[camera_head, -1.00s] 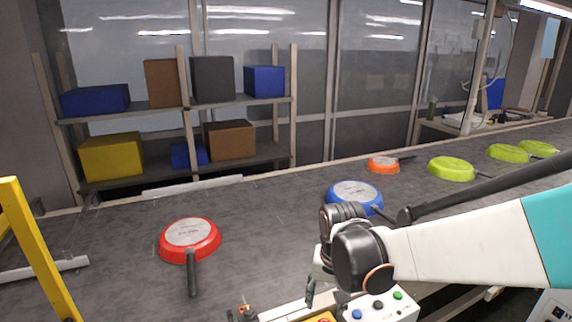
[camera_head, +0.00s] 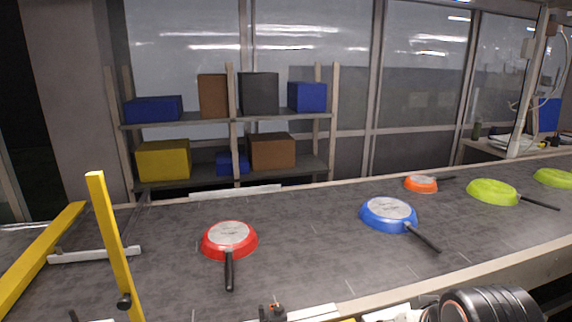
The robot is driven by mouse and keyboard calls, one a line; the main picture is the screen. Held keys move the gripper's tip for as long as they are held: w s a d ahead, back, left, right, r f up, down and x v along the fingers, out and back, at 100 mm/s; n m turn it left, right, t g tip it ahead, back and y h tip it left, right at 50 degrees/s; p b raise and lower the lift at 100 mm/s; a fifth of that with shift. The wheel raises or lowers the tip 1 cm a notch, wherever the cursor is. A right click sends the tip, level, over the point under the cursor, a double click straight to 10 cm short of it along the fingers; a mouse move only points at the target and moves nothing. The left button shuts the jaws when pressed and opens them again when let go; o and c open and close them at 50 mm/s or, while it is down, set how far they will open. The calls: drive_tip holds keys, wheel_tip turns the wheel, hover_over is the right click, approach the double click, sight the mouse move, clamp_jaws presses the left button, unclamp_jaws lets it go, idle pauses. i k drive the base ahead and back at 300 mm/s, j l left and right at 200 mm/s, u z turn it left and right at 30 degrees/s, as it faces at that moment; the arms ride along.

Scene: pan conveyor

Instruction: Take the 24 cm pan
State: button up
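Several pans lie upside down on the grey conveyor (camera_head: 310,260), with pale round labels on some bases. A red pan (camera_head: 229,240) is at left with its black handle toward me. A blue pan (camera_head: 389,214) is right of centre, its handle pointing down right. A small orange pan (camera_head: 421,184) lies behind it. A green pan (camera_head: 493,192) and another green pan (camera_head: 554,178) are at the right. The label text is too small to read, so I cannot tell which pan is 24 cm. My arm shows only as a dark part at the bottom right; my gripper's fingers are not visible.
A yellow frame (camera_head: 112,245) stands at the left of the belt. Behind the belt is a shelf (camera_head: 215,121) with several boxes. A cluttered table (camera_head: 487,147) is at the back right. The belt between the red and blue pans is clear.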

sight(228, 241)
drive_tip(key=u, duration=0.85)
